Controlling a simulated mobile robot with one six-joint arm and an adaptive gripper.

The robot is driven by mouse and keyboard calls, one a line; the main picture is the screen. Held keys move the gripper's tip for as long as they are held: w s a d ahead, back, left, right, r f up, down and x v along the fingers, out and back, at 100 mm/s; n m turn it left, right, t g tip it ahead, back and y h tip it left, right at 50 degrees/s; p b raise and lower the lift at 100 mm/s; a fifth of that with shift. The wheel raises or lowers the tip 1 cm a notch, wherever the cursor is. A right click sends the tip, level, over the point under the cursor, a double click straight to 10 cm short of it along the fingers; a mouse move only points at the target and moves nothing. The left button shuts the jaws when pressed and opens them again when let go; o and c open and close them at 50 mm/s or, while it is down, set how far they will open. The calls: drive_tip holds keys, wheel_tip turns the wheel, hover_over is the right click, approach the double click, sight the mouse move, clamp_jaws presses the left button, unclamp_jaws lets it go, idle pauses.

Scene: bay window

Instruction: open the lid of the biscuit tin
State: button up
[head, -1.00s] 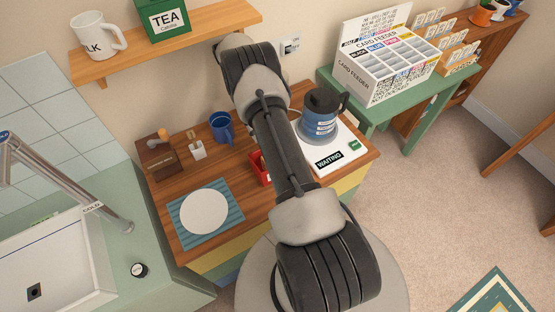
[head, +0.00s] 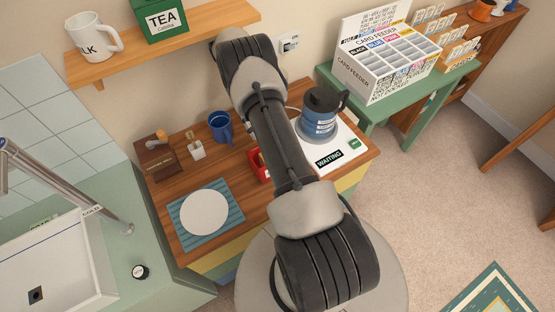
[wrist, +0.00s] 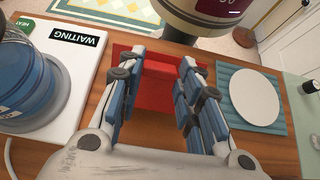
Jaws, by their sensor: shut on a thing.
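A red box (head: 258,167), which looks like the biscuit tin, stands on the wooden worktop, mostly hidden behind my arm in the head view. A small tan patch shows at its top edge. In the wrist view the red tin (wrist: 160,93) lies between and beyond my fingers. My gripper (wrist: 162,58) is shut on a red part of it, a bar-like piece between the two blue-padded fingers. I cannot tell whether this piece is the lid or its handle, or how far the lid is raised. My gripper is hidden by my arm in the head view.
A blue kettle (head: 319,118) on a white base (head: 340,144) marked WAITING stands close on the right. A white plate (head: 204,212) on a blue mat (head: 236,221), a blue mug (head: 220,127) and a wooden box (head: 155,160) are left. A shelf (head: 205,32) hangs above.

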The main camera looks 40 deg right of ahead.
drive_tip(key=shift+w+f, duration=0.1)
drive_tip(key=shift+w, duration=0.05)
drive_tip(key=shift+w+d+b, duration=0.15)
drive_tip(key=shift+w+b, duration=0.35)
drive_tip(key=shift+b, duration=0.45)
drive_tip(key=o, duration=1.2)
